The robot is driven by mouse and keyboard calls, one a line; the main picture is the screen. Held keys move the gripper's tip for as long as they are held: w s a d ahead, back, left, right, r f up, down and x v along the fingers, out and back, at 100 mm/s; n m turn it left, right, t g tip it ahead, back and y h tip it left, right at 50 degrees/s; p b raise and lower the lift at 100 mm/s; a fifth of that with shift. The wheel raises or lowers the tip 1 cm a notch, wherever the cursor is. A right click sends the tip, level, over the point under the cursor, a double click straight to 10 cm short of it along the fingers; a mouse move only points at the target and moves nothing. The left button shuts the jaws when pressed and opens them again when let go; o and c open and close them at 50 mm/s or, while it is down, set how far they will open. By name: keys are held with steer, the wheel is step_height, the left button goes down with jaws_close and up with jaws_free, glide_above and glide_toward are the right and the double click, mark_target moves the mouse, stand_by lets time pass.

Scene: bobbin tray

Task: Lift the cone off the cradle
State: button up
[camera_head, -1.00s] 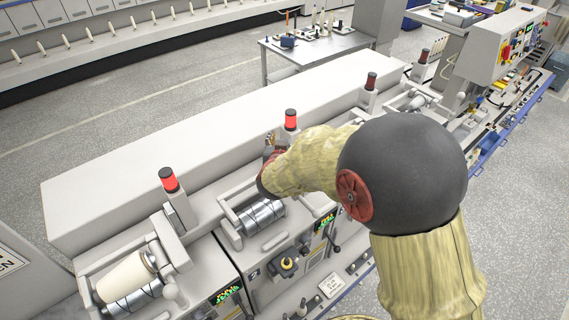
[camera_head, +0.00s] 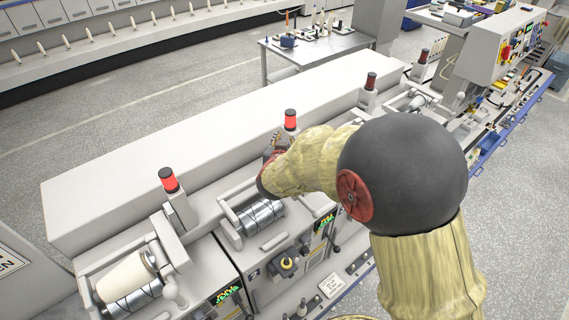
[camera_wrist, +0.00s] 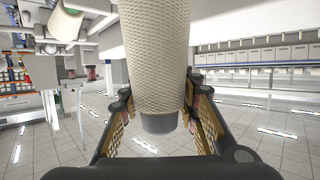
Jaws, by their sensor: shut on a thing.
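A pale, textured yarn cone (camera_wrist: 155,45) fills the middle of the wrist view, its dark grey end (camera_wrist: 160,122) towards the camera. My gripper (camera_wrist: 158,88) is shut on it, one finger on each side. In the head view my gripper (camera_head: 269,168) is mostly hidden by my arm, above and behind the middle winding unit, and I cannot make out the held cone there. The cradle (camera_head: 238,188) of that unit shows a bare metal drum (camera_head: 260,215) with no cone on it.
Another cream cone (camera_head: 125,278) rests over the drum of the left unit. Red signal lamps (camera_head: 168,180) stand on the units, one (camera_head: 290,119) close behind my gripper. The long white machine top (camera_head: 200,155) is clear. A side table (camera_head: 320,45) stands behind.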

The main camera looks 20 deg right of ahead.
jaws_close()
